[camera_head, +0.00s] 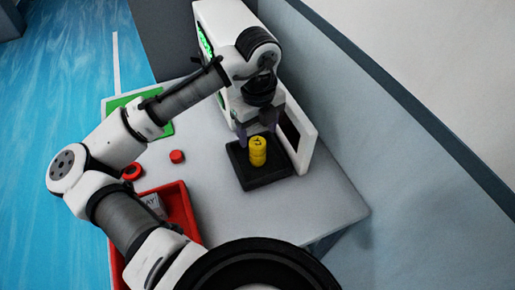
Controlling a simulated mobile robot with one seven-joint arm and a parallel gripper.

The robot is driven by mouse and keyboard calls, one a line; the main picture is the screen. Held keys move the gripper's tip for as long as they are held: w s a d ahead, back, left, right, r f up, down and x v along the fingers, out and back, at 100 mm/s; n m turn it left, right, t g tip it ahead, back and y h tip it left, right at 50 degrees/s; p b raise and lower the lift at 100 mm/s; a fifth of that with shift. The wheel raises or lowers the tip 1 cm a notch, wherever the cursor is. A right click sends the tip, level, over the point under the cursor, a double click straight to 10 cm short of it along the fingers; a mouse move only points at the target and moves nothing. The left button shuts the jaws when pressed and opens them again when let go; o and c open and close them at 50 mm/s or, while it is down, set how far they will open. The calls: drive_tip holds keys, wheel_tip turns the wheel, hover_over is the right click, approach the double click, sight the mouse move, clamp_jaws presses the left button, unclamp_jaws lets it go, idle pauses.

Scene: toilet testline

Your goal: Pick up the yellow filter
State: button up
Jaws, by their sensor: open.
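The yellow filter (258,151) is a small upright yellow cylinder standing on a black square base (262,177) on the grey table. My gripper (257,132) is above and just behind it, pointing down, with its purplish fingers near the filter's top. The fingers are open. One fingertip shows at the left of the filter's top; the filter partly hides the fingers, so I cannot tell whether they touch it.
A white machine (226,22) with a green display stands at the table's back. A red bin (179,205), a red ring (132,172), a small red piece (177,156) and a green panel (163,127) are at left. The front right tabletop (315,205) is clear. A wall runs along the right.

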sight(257, 141)
drive_tip(key=shift+w+a+f+p, duration=0.15)
drive_tip(key=shift+f+p, duration=0.25)
drive_tip(key=shift+f, duration=1.35)
drive_tip(key=shift+w+a+f+p, duration=0.1)
drive_tip(key=shift+f+p, duration=0.25)
drive_tip(key=shift+f, duration=1.35)
drive_tip(key=shift+c, duration=0.5)
drive_tip(key=shift+d, duration=0.1)
drive_tip(key=c, duration=1.1)
drive_tip(key=shift+r, duration=0.2)
